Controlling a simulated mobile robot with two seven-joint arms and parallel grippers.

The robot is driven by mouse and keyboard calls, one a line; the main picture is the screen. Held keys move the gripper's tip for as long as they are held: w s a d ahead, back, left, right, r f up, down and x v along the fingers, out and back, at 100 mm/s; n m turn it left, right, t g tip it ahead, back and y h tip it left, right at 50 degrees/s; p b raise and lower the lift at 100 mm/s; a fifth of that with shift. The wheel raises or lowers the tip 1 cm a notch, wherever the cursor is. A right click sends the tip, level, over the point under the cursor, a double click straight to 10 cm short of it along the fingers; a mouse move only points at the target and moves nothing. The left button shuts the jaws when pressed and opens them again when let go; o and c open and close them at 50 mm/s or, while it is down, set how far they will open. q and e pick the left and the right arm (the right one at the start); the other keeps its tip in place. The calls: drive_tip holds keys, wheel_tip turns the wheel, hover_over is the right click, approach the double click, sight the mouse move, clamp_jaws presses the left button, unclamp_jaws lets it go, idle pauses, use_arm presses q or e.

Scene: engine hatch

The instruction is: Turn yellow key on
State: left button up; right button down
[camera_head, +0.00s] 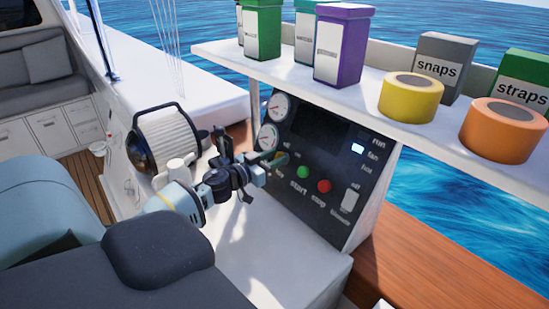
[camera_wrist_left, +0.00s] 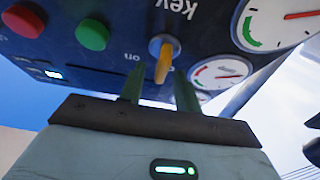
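The yellow key (camera_wrist_left: 163,62) sits in a round grey switch on the dark control panel (camera_head: 338,175), under the upside-down word "key" in the left wrist view. My left gripper (camera_wrist_left: 159,75) is open, with its two green fingers apart. The key's tip lies between the fingertips in the picture, with a visible gap on each side; I cannot tell how deep it reaches between them. In the head view my left gripper (camera_head: 274,162) is right at the panel's left part and largely hides the key. My right gripper is not in view.
A green start button (camera_head: 303,172) and a red stop button (camera_head: 324,186) are right of the key. Gauges (camera_head: 279,107) are above it, and a white blower switch (camera_head: 350,200) is lower right. A white shelf (camera_head: 300,75) with containers and tape rolls overhangs the panel.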

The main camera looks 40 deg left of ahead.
use_arm(q)
drive_tip(key=shift+w, duration=0.15)
clamp_jaws()
drive_tip(key=shift+m+h, duration=0.3)
drive_tip(key=shift+m, duration=0.3)
drive_tip(key=m+h, duration=0.1)
drive_tip(key=m, duration=0.2)
drive_tip(key=m+g+h, duration=0.1)
drive_tip(key=m+h, duration=0.1)
drive_tip(key=m, duration=0.2)
drive_tip(key=shift+d+g, duration=0.1)
drive_tip(key=shift+g, duration=0.2)
drive_tip(key=m+g+h, duration=0.1)
drive_tip(key=m, duration=0.2)
drive_tip(key=m+g+h, duration=0.1)
drive_tip(key=m, duration=0.2)
drive_tip(key=shift+f+m+b, duration=0.1)
drive_tip(key=shift+m+b, duration=0.2)
drive_tip(key=shift+b, duration=0.05)
drive_tip(key=shift+d, duration=0.1)
unclamp_jaws()
drive_tip(key=shift+s, duration=0.2)
